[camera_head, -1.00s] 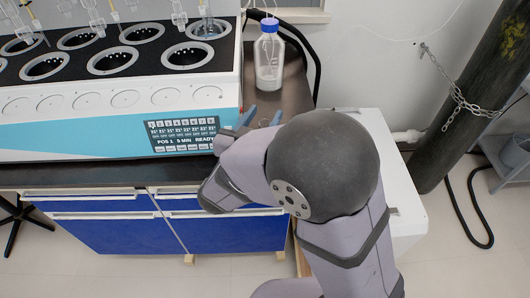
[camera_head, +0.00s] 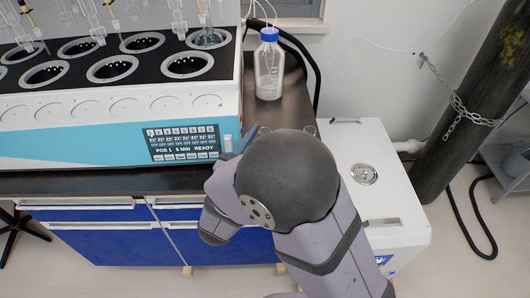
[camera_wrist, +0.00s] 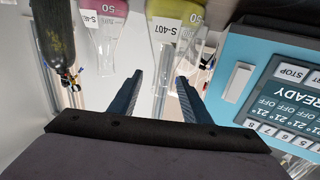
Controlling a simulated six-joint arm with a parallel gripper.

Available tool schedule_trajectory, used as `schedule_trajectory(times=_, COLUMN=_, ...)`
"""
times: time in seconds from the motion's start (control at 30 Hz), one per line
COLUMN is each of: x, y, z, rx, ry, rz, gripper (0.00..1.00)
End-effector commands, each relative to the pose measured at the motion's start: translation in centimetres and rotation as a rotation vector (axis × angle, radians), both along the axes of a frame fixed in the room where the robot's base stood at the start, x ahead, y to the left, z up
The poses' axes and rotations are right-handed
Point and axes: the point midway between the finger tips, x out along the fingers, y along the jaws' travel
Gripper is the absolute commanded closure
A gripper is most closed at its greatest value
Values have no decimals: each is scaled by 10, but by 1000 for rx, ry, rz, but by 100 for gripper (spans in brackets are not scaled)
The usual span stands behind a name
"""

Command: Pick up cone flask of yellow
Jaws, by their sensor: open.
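A cone flask with yellow liquid (camera_wrist: 182,12), labelled S-407, shows upside down at the top of the wrist view, partly cut off by the frame. A second cone flask with magenta liquid (camera_wrist: 108,14) is to its left. My gripper (camera_wrist: 160,80) is open with two blue fingers pointing towards the flasks. In the head view, my arm hides most of the gripper and the flasks; a blue finger (camera_head: 247,138) shows beside the distiller.
The distiller (camera_head: 70,135), with its READY panel (camera_head: 184,144), stands close to my gripper and shows at right in the wrist view (camera_wrist: 240,75). A blue-capped bottle (camera_head: 269,65) stands behind on the dark bench. A white box unit (camera_head: 375,180) is at right.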

Motion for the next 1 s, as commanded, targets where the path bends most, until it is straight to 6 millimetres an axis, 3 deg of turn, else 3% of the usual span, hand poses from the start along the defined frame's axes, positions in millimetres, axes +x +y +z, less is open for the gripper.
schedule_trajectory(times=0.33, x=38, y=-14, z=6, rx=0, ry=0, rz=-4, gripper=56)
schedule_trajectory(times=0.67, x=45, y=-16, z=6, rx=0, ry=0, rz=-1, gripper=56)
schedule_trajectory(times=0.7, x=45, y=-16, z=6, rx=0, ry=0, rz=-1, gripper=59)
schedule_trajectory(times=0.87, x=45, y=-16, z=6, rx=0, ry=0, rz=-1, gripper=97)
schedule_trajectory(times=1.0, x=45, y=-16, z=7, rx=1, ry=-1, rz=-1, gripper=100)
